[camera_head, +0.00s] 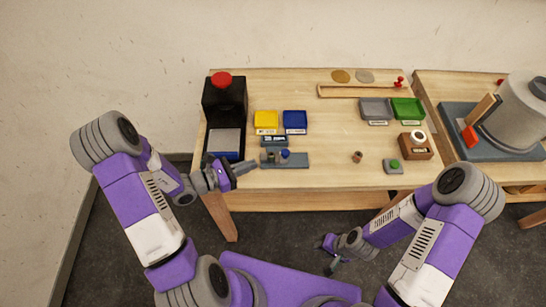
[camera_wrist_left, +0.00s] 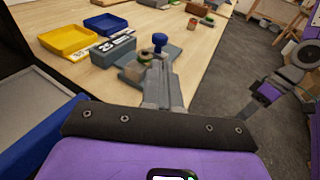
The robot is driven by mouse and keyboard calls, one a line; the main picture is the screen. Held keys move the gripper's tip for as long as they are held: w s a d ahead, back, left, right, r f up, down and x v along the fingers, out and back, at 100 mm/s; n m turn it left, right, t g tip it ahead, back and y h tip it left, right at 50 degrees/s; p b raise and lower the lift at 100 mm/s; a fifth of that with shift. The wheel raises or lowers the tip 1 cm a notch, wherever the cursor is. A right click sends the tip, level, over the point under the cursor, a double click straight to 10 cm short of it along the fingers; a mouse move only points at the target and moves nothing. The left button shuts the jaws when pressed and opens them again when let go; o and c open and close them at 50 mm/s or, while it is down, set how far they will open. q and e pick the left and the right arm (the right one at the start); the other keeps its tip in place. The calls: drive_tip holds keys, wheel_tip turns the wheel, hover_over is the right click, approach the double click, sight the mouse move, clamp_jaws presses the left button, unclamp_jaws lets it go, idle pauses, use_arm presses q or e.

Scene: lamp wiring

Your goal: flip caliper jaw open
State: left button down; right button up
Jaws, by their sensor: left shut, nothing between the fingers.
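A small grey-blue fixture plate (camera_head: 298,162) lies near the table's front edge, left of centre. A blue knob (camera_head: 285,154) stands on it, with a small dark greenish part (camera_head: 271,157) beside it. Behind is a block with a digital display (camera_head: 274,141). I cannot make out the caliper jaw itself. In the left wrist view the blue knob (camera_wrist_left: 160,40) shows just beyond my left gripper's tips (camera_wrist_left: 158,65). My left gripper (camera_head: 246,167) is shut and empty, left of the plate; contact is unclear. My right gripper (camera_head: 335,266) hangs below the front edge; its fingers are too small to read.
A black machine with a red button (camera_head: 221,80) stands left of the plate. Yellow (camera_head: 266,120) and blue (camera_head: 295,120) bins are behind it. Grey (camera_head: 375,108) and green (camera_head: 408,108) bins, a green-button box (camera_head: 393,166) and a small brown cylinder (camera_head: 357,156) are right. The table centre is clear.

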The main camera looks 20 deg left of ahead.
sight(282, 156)
use_arm(q)
drive_tip(key=b+x, duration=0.1)
drive_tip(key=x, duration=0.8)
use_arm(e)
drive_tip(key=shift+f, duration=0.65)
